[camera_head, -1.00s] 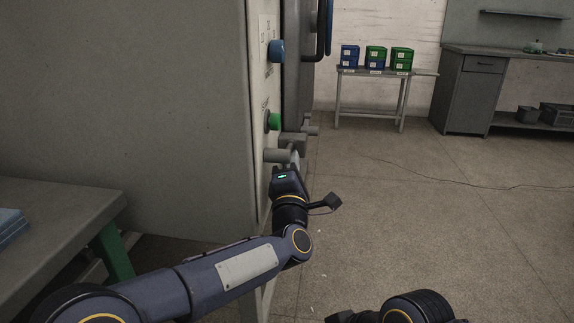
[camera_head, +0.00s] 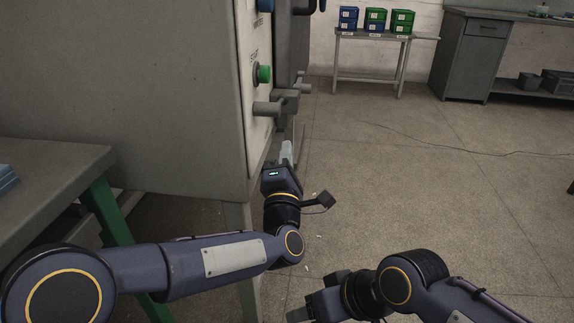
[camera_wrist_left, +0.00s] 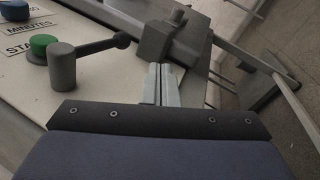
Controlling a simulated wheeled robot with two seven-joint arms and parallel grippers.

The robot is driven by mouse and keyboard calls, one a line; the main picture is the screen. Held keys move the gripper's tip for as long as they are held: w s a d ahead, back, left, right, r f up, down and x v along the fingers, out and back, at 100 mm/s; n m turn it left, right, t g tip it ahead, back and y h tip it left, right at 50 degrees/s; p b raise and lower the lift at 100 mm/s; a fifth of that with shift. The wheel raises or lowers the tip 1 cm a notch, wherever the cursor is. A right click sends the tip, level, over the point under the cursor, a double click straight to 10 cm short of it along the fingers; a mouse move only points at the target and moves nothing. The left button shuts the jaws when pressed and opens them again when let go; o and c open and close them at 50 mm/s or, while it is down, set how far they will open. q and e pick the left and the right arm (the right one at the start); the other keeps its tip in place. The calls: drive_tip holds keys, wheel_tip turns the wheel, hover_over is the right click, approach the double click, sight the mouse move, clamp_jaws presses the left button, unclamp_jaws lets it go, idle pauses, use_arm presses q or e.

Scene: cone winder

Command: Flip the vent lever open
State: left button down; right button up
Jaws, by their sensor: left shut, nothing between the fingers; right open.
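A grey lever (camera_head: 266,108), which I take for the vent lever, sticks out of the machine's pale panel below a green button (camera_head: 263,74). In the left wrist view the lever (camera_wrist_left: 62,72) is a round hub with a rod running right to a dark ball end. My left gripper (camera_head: 287,150) is shut and empty, just below and right of the lever. Its pale fingers (camera_wrist_left: 160,83) lie together below the ball end, apart from it as far as I can tell. My right gripper (camera_head: 312,300) is open and empty, low in the head view, away from the machine.
A grey block (camera_head: 285,101) juts from the machine beside the lever; it also shows in the left wrist view (camera_wrist_left: 166,38). A bench (camera_head: 60,170) with green legs stands at left. A small table (camera_head: 385,36) with blue and green boxes stands behind.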

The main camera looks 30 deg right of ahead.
use_arm(q)
drive_tip(key=v, duration=0.3)
drive_tip(key=shift+s+a, duration=0.25)
drive_tip(key=shift+s, duration=0.05)
drive_tip(key=shift+f, duration=0.1)
